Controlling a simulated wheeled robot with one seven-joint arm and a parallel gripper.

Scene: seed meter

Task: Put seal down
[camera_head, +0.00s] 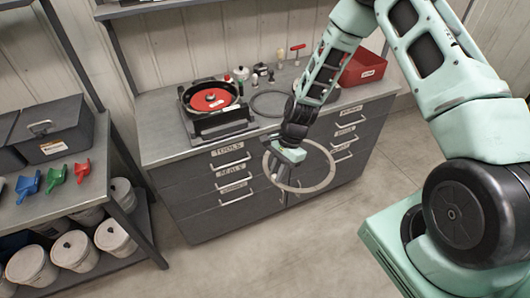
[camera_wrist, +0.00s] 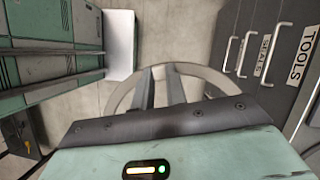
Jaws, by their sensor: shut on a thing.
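The seal is a large pale beige ring (camera_head: 318,186) held in the air in front of the grey bench's drawers. My gripper (camera_head: 276,174) is shut on the ring's left side. In the wrist view the ring (camera_wrist: 207,76) arches across beyond the two grey fingers (camera_wrist: 161,74), with bare floor below. A dark thin ring (camera_head: 268,116) lies flat on the bench top, right of the seed meter. The seed meter (camera_head: 184,92) is a black housing with a red disc (camera_head: 211,100), on a dark stand.
The grey bench (camera_head: 168,151) has labelled drawers with bar handles close to the ring. A red bin (camera_head: 366,70) and small parts stand at its back. A side shelf with coloured scoops (camera_head: 54,180) and white buckets (camera_head: 73,249) is at left. The floor in front is clear.

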